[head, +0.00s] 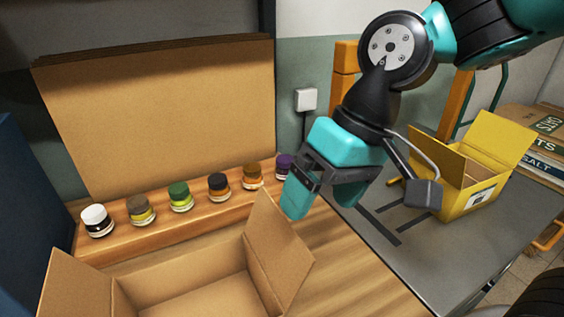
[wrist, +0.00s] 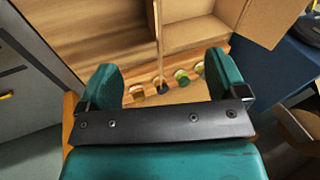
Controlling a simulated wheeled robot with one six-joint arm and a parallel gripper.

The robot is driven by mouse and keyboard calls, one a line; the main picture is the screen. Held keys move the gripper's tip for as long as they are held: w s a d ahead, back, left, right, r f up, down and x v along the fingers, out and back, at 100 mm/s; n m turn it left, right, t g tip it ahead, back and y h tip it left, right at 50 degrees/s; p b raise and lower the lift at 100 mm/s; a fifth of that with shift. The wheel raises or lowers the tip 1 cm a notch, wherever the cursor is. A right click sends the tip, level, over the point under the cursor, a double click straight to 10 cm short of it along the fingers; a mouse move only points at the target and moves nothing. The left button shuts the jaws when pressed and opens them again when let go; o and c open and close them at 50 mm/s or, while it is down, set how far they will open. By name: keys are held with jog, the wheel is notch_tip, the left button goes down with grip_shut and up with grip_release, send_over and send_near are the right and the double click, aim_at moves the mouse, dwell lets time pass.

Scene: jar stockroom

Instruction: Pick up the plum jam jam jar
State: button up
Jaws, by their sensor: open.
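A row of several small jars stands on a wooden ledge (head: 150,231). The jar at the right end has a purple lid (head: 284,162) and looks like the plum jam jar, though no label is readable. My gripper (head: 323,192) is open and empty, just right of and in front of that jar in the head view, partly covering it. In the wrist view, the open gripper (wrist: 162,82) shows a green-lidded jar (wrist: 182,76) and a black-lidded jar (wrist: 162,87) between its fingers. The purple lid is not visible there.
Other jars have white (head: 96,216), brown (head: 140,207), green (head: 180,194), black (head: 218,184) and orange-brown (head: 252,173) lids. An open cardboard box (head: 275,245) stands in front of the ledge. A tall brown panel (head: 160,110) rises behind. A yellow box (head: 470,198) stands right on a grey surface.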

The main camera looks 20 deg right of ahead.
jog(key=w+m, duration=0.7)
jog(key=w, duration=0.5)
jog(key=m+t, duration=0.1)
jog(key=m, duration=1.6)
send_near(285, 158)
jog(key=x, duration=0.5)
jog(key=shift+s+a+r, duration=0.1)
jog(key=shift+s+a, duration=0.2)
jog(key=x, duration=0.7)
jog(key=shift+w+d+f, duration=0.2)
jog(key=shift+f, duration=0.2)
jog(key=c, duration=1.2)
jog(key=shift+o, duration=0.2)
jog(key=shift+r, duration=0.15)
